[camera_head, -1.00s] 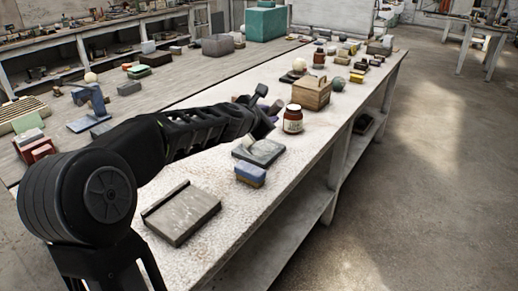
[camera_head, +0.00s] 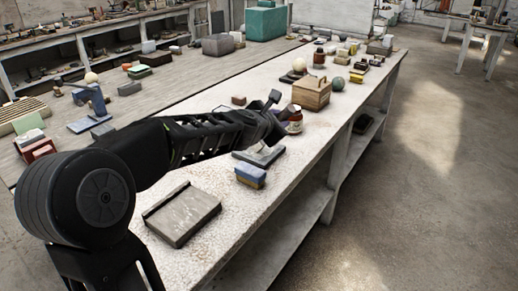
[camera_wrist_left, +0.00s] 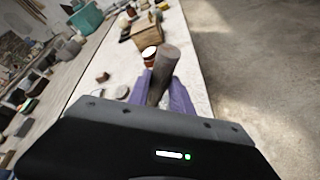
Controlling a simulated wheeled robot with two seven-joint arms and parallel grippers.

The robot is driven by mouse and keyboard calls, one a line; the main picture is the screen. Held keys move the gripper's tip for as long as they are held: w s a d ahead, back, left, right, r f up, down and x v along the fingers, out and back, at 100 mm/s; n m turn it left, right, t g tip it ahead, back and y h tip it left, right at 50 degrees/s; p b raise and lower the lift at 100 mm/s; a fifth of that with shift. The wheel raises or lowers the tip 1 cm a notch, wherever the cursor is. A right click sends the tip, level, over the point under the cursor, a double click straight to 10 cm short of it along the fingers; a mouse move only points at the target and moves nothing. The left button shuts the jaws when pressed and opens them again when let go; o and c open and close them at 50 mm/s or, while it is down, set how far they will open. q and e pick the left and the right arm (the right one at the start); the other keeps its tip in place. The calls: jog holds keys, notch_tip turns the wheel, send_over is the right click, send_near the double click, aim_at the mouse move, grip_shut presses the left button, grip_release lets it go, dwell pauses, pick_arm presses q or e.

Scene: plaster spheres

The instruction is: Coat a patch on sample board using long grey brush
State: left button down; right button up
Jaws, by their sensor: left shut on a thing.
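My left gripper (camera_head: 285,114) reaches over the pale bench beside a jar with a brown label (camera_head: 296,126), partly hiding it. In the left wrist view its purple fingers (camera_wrist_left: 161,88) are shut on a dark grey-brown round handle (camera_wrist_left: 166,62), which I take for the long grey brush. The bristle end is not visible. The jar (camera_wrist_left: 149,54) shows just beyond the handle; I cannot tell whether they touch. A flat grey board with a raised edge (camera_head: 183,214), probably the sample board, lies at the near end of the bench. My right gripper is not in view.
A blue and yellow block (camera_head: 251,176) and a dark slab (camera_head: 267,157) lie between board and jar. A wooden box (camera_head: 311,94) stands beyond the jar. A small brown block (camera_head: 238,100) lies left of the gripper. The bench's right edge is close.

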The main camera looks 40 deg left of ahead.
pick_arm(q)
jog(key=shift+d, duration=0.5)
jog(key=shift+a, duration=1.15)
jog(key=shift+a+b, duration=0.45)
jog(key=shift+a, duration=0.7)
jog(key=shift+d+r+p, duration=0.35)
jog(key=shift+d+p, duration=0.15)
jog(key=shift+d, duration=0.1)
jog(key=shift+d+r+p, duration=0.35)
jog(key=shift+d+p, duration=0.1)
jog(key=shift+d, duration=0.1)
